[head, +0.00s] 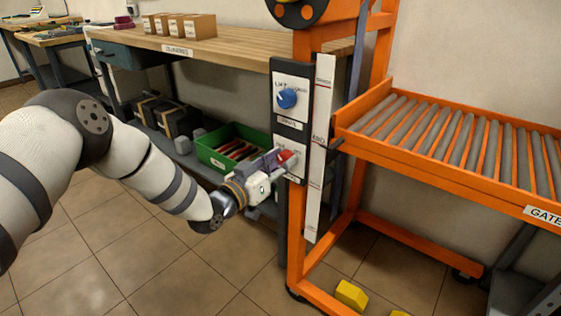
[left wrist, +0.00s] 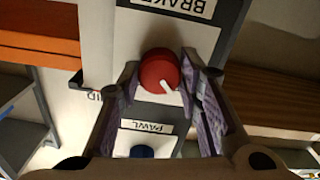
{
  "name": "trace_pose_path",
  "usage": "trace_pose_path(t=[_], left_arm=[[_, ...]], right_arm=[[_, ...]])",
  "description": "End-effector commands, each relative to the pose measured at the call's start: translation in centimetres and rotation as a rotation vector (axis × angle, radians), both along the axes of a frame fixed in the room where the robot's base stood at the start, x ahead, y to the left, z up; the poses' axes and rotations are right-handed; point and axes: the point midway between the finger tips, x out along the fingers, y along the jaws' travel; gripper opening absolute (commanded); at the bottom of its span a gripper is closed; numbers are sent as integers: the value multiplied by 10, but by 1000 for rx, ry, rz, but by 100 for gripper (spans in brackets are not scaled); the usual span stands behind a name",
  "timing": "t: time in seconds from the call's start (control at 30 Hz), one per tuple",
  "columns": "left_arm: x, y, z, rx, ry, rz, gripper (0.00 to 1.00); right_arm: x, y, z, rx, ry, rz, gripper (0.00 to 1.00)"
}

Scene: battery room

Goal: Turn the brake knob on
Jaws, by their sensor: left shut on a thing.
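The red brake knob (head: 287,157) is on the lower part of a dark and white control panel on an orange post. It also shows in the left wrist view (left wrist: 158,68), with a white pointer mark toward the lower right of that picture. An upside-down BRAKE label (left wrist: 176,6) is above it there. My left gripper (head: 276,160) reaches the panel from the left. Its purple-padded fingers, in the left wrist view (left wrist: 160,84), are on either side of the red knob and shut on it. My right gripper is not in view.
A blue knob (head: 288,98) is higher on the panel; a PAWL label (left wrist: 146,126) lies between the knobs. An orange roller conveyor (head: 440,150) is to the right. A green bin (head: 212,157) sits on the shelf below the wooden workbench (head: 230,47). Yellow blocks (head: 351,295) are on the floor.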

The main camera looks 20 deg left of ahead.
Motion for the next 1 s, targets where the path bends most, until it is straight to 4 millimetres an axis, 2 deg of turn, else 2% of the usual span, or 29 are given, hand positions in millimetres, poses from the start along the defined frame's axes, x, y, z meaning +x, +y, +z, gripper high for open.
trace_pose_path(t=[0.27, 1.0], left_arm=[[0, -1, 2, 152, -54, -2, 4], [-1, -2, 1, 809, -293, -3, 4]], right_arm=[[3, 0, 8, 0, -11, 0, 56], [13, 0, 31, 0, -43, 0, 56]])
